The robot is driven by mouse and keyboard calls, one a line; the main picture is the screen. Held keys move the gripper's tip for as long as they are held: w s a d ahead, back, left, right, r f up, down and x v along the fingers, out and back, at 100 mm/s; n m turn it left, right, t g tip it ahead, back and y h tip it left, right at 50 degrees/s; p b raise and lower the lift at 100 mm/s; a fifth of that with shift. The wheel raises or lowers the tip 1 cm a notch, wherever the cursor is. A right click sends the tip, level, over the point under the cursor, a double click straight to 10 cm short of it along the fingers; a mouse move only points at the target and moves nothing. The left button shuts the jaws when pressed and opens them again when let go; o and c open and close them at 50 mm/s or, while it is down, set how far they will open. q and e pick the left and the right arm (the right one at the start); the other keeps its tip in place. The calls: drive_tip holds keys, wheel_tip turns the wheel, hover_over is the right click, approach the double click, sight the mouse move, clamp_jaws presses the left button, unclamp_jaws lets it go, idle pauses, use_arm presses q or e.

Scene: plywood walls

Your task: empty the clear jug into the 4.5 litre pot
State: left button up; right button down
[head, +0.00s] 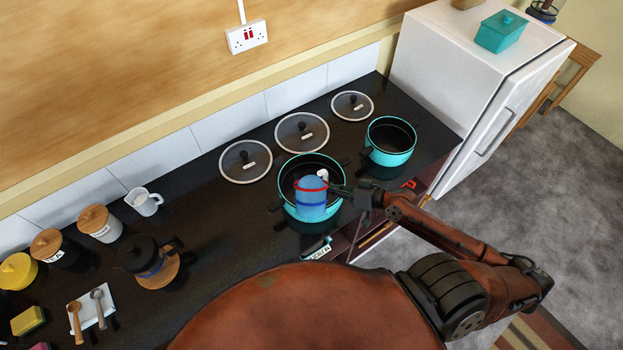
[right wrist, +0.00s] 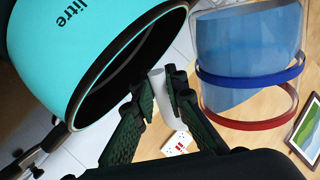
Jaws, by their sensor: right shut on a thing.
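The clear jug (head: 312,203) holds blue contents and has a red band near its rim and a blue band lower down. It looks close to upright, in front of or above the larger teal pot (head: 287,212) in the head view. My right gripper (head: 336,187) is shut on the jug's pale handle, which shows between the fingers (right wrist: 160,95) in the right wrist view. There the jug (right wrist: 247,60) is at right, and a teal pot (right wrist: 80,45) at upper left carries the word "litre"; its number is out of frame. My left gripper is not in view.
A smaller teal pot (head: 390,155) stands to the right, near the white fridge (head: 450,70). Several glass lids (head: 303,134) lie along the wall. A white jug (head: 144,201), canisters (head: 100,224) and a dark coffee pot (head: 146,257) stand at left.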

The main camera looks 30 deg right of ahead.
drive_tip(key=shift+s+a+f+m+g+p, duration=0.1)
drive_tip(key=shift+s+f+m+g+p, duration=0.1)
drive_tip(key=shift+m+g+p, duration=0.3)
drive_tip(key=shift+a+f+p, duration=0.1)
drive_tip(key=shift+f+p, duration=0.05)
drive_tip(key=shift+p, duration=0.2)
drive_tip(key=shift+s, duration=0.25)
drive_tip(key=shift+w+a+f+y+p, duration=0.15)
drive_tip(key=shift+f+y+p, duration=0.05)
drive_tip(key=shift+y+p, duration=0.15)
